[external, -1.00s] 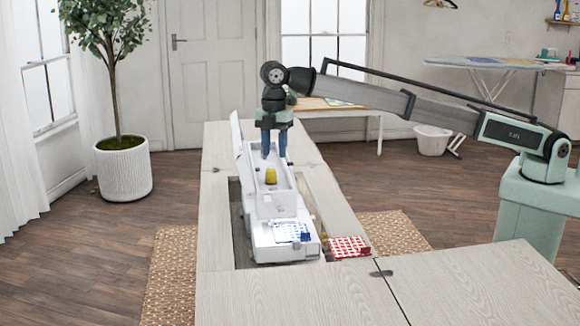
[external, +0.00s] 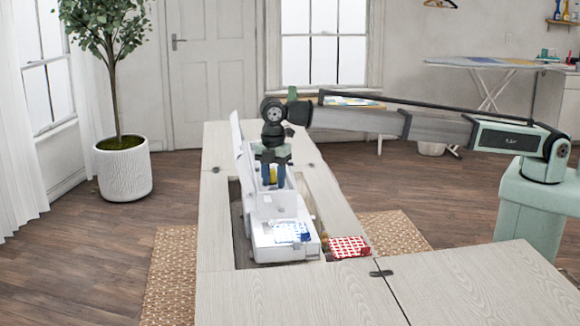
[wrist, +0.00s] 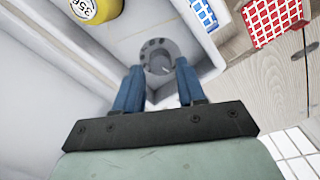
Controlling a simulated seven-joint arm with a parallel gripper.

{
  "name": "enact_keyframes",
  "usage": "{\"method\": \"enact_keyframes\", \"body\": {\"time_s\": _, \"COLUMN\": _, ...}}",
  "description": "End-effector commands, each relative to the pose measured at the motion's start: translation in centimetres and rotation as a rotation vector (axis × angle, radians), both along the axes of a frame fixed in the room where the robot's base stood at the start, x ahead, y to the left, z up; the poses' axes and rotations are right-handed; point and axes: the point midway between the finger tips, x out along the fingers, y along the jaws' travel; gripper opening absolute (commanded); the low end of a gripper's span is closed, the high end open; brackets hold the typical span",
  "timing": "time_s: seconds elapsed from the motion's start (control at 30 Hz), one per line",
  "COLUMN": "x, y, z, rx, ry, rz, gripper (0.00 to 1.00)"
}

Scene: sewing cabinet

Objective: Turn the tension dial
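A white sewing machine (external: 283,207) sits in the cabinet opening with its lid raised on the left. In the wrist view a grey round dial (wrist: 157,54), ringed with dark marks, sits in the machine's top recess (wrist: 150,20); I take it to be the tension dial. My gripper (external: 273,185) is down inside this recess, pointing downward. In the wrist view my blue fingers (wrist: 159,67) are apart, with the dial showing between and just beyond their tips. I cannot tell whether they touch it. The dial does not show in the external view.
A yellow spool (wrist: 96,8) stands in the recess close to my gripper. The raised lid (external: 241,150) and recess walls are close around. Blue-and-white cloth (external: 291,232) lies on the machine; a red-and-white checked piece (external: 348,247) lies to its right. The front tabletop (external: 300,290) is clear.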

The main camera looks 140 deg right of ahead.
Motion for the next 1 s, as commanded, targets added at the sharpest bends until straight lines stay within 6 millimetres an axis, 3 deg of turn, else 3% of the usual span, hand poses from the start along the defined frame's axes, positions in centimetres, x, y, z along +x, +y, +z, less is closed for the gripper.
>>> {"method": "enact_keyframes", "body": {"time_s": 0.2, "x": 0.0, "y": 0.0, "z": -1.7, "rx": 0.001, "ry": 0.000, "rz": 0.000, "gripper": 0.40}}
{"method": "enact_keyframes", "body": {"time_s": 0.57, "x": 0.0, "y": 0.0, "z": -2.0, "rx": 0.000, "ry": 0.000, "rz": 0.000, "gripper": 0.40}}
{"method": "enact_keyframes", "body": {"time_s": 1.0, "x": 0.0, "y": 0.0, "z": -2.0, "rx": 0.000, "ry": 0.000, "rz": 0.000, "gripper": 0.00}}
